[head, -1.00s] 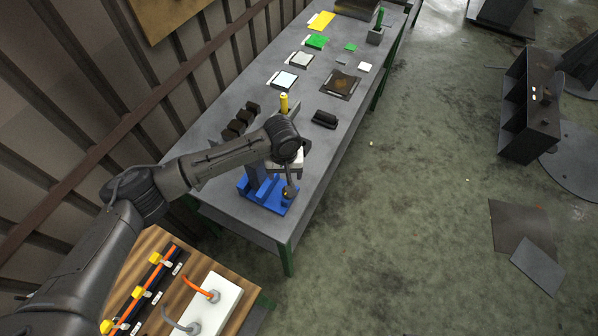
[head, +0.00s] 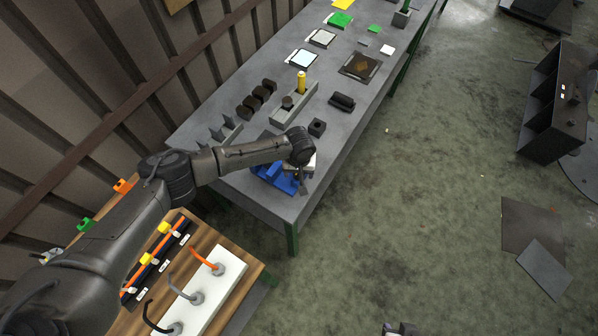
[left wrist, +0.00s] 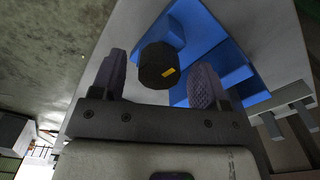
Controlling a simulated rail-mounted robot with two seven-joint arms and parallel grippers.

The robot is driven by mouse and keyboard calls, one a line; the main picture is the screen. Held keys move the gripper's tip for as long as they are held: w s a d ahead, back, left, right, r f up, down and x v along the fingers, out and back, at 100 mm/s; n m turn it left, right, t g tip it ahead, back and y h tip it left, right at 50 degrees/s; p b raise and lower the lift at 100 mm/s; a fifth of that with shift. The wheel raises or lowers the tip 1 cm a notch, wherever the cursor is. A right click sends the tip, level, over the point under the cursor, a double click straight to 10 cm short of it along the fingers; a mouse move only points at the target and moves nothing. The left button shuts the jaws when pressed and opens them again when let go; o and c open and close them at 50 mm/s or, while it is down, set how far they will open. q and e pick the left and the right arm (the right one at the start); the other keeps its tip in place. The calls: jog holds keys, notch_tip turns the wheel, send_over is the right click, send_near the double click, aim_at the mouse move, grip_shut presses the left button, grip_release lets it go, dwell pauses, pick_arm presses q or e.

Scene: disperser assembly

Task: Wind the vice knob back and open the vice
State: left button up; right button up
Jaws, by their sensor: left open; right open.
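The blue vice (head: 273,177) stands at the near end of the grey workbench, partly hidden by my left arm. In the left wrist view the vice body (left wrist: 210,45) is blue. Its dark knob (left wrist: 158,66), with a small yellow mark, appears between the two fingers of my left gripper (left wrist: 159,82). There is a visible gap on each side of the knob; I cannot tell how deep it sits between the fingers. The left gripper (head: 304,180) is open and points down at the vice. My right gripper (head: 402,329) shows only partly at the bottom edge, over the floor.
The bench (head: 240,190) also holds a grey block with a yellow-topped piece (head: 301,83), several dark round parts (head: 257,98), a small black block (head: 317,127) and a dark object (head: 342,101). A wooden table (head: 245,262) with cables stands nearer.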

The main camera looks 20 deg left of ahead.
pick_arm(q)
jog(key=shift+f, duration=0.5)
jog(key=c, duration=0.9)
